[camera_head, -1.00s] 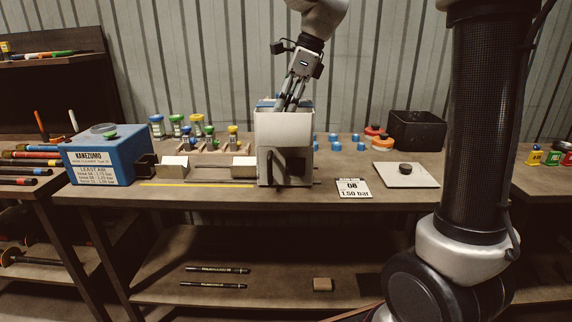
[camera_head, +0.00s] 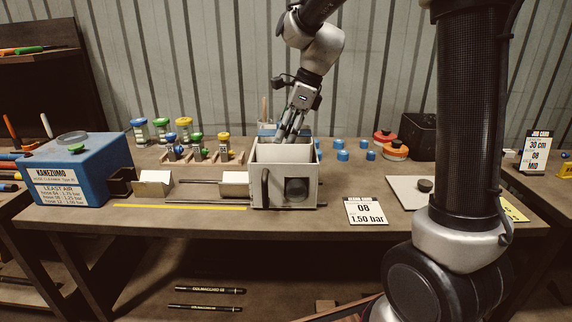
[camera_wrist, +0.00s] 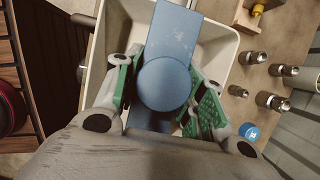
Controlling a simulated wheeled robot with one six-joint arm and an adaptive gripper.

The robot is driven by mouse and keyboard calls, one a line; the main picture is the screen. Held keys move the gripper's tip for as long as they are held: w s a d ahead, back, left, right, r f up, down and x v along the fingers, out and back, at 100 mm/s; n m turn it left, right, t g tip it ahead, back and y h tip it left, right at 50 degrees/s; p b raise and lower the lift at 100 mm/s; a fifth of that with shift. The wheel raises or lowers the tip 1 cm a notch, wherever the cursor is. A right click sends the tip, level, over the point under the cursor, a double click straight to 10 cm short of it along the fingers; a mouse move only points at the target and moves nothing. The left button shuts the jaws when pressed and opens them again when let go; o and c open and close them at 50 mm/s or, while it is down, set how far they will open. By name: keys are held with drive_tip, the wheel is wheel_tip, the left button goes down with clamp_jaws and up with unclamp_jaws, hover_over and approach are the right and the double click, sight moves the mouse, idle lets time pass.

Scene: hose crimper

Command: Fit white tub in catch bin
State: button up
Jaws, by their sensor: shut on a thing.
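A white box (camera_head: 272,198) with a round dark opening and a dark handle on its front stands mid-bench in the head view. My gripper (camera_head: 290,136) reaches down at its open top, toward the back. In the wrist view a cream-white tub (camera_wrist: 219,48) lies below my gripper (camera_wrist: 164,92). A blue bar with a round blue knob (camera_wrist: 164,84) crosses the tub. My green-padded fingers sit on both sides of the knob and are shut on it. The fingers hide part of the tub. I cannot tell whether the tub and the white box are separate pieces.
A blue hose cleaner (camera_head: 75,168) stands left of a rail with pale blocks (camera_head: 154,183). Colour-capped jars and several blue caps stand behind. A 1.50 bar card (camera_head: 366,211) and a pale plate (camera_head: 405,190) lie right. Metal fittings (camera_wrist: 272,101) sit right of the tub in the wrist view.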

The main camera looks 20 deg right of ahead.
sight(299, 132)
wheel_tip(299, 132, down, 8)
drive_tip(key=shift+f, duration=0.25)
drive_tip(key=o, duration=1.1)
drive_tip(key=shift+f, duration=0.1)
drive_tip(key=v, duration=1.2)
drive_tip(key=shift+s, duration=0.1)
drive_tip(key=s+d+n+t+h, duration=0.1)
drive_tip(key=s+d+n, duration=0.4)
drive_tip(key=s+n, duration=0.5)
drive_tip(key=s+d+n+t+h, duration=0.2)
drive_tip(key=s+d+n, duration=0.3)
drive_tip(key=s+n, duration=0.6)
drive_tip(key=s+h, duration=0.1)
drive_tip(key=s, duration=0.3)
drive_tip(key=shift+d+n, duration=0.3)
drive_tip(key=shift+d, duration=0.1)
